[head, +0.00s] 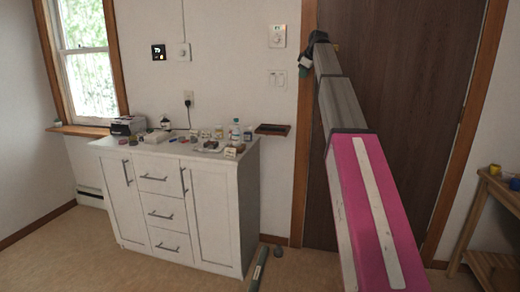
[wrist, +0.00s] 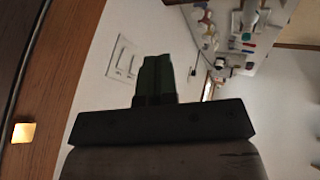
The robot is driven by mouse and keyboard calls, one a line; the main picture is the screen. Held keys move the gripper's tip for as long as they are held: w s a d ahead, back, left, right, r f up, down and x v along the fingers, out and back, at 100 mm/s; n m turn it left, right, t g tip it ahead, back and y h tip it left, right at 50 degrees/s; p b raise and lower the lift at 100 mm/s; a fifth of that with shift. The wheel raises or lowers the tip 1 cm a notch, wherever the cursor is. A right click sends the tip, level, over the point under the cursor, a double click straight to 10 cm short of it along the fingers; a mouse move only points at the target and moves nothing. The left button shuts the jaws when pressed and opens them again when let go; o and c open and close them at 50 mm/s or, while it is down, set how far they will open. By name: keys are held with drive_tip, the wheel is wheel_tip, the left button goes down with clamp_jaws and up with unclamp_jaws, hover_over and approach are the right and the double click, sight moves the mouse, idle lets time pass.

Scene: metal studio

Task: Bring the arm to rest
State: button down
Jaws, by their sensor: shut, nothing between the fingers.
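My arm rises from the lower right of the head view, with a pink section and grey sections. It stretches up in front of the brown door (head: 410,70). My gripper (head: 304,68) is at the arm's far end, small and dark, beside the wooden door frame and hanging downward. In the wrist view my gripper (wrist: 157,60) shows two dark fingers pressed together, shut and empty. It appears to touch nothing.
A white cabinet (head: 160,200) stands left of the door, its top holding several bottles and small items. It shows rotated in the wrist view (wrist: 265,28). A wooden shelf (head: 490,215) stands at right. A dark tube (head: 257,263) lies on the floor near the cabinet.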

drive_tip(key=s+f+m+g+h, duration=0.15)
drive_tip(key=s+f, duration=0.35)
drive_tip(key=f, duration=0.9)
drive_tip(key=s+a+f+m+g, duration=0.1)
drive_tip(key=s+f+m, duration=0.3)
drive_tip(key=f, duration=1)
drive_tip(key=s+f+m+g, duration=0.1)
drive_tip(key=s+f, duration=0.6)
drive_tip(key=f, duration=0.7)
drive_tip(key=s+f+m+g+h, duration=0.1)
drive_tip(key=s+f+m+g, duration=0.2)
drive_tip(key=s+f, duration=2.1)
drive_tip(key=s+m, duration=0.3)
drive_tip(key=shift+s+a+f, duration=0.15)
drive_tip(key=shift+s+f, duration=0.1)
drive_tip(key=shift+h, duration=0.25)
